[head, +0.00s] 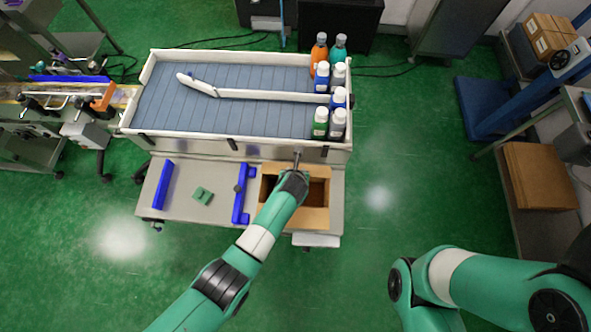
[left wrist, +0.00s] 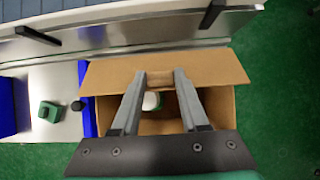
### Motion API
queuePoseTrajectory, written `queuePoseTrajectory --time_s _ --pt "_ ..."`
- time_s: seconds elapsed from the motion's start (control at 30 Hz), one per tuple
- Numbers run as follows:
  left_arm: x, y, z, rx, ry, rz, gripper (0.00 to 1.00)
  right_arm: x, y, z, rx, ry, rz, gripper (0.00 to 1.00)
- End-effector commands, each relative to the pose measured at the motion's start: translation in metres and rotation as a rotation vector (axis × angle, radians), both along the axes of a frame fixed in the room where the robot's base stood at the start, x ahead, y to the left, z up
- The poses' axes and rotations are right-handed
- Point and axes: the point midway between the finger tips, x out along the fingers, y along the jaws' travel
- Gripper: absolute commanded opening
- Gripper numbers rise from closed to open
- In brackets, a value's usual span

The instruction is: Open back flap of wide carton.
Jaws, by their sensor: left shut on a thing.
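The wide carton (head: 324,192) is brown cardboard and stands open-topped on the metal table below the conveyor. In the left wrist view its back flap (left wrist: 218,66) is a wide strip along the far side of the opening. My left gripper (left wrist: 160,77) is at the middle of this flap, with cardboard between its fingers. In the head view my left gripper (head: 297,158) is at the carton's back edge, and my arm covers part of the carton. A white round top (left wrist: 151,101) shows inside the carton. My right arm is at the lower right; its gripper is out of view.
The conveyor wall (head: 215,146) runs close behind the carton. Several bottles (head: 322,85) stand at the conveyor's right end. A blue guide (head: 241,195) is close to the carton's left. A green block (head: 202,195) and another blue bar (head: 163,184) are further left.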

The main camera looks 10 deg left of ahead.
Motion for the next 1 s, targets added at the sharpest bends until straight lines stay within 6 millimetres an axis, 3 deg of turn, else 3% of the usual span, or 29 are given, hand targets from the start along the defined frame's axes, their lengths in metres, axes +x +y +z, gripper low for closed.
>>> queuePoseTrajectory --time_s 0.2,0.23,0.4,0.73,1.0 --pt "0.000 0.000 -0.001 0.000 0.000 0.000 0.00 0.000 0.000 0.000 0.000 0.000 0.000 0.50" --pt "0.000 0.000 -0.001 0.000 0.000 0.000 0.46 0.000 0.000 0.000 0.000 0.000 0.000 0.50" --pt "0.000 0.000 -0.001 0.000 0.000 0.000 0.75 0.000 0.000 0.000 0.000 0.000 0.000 0.50" --pt "-0.001 0.000 0.003 0.000 -0.001 0.000 0.75 0.000 0.000 0.003 0.000 0.000 0.000 0.50" --pt "-0.025 -0.003 0.046 0.000 -0.002 -0.002 0.75 0.000 0.000 0.038 0.000 0.000 0.000 0.50"
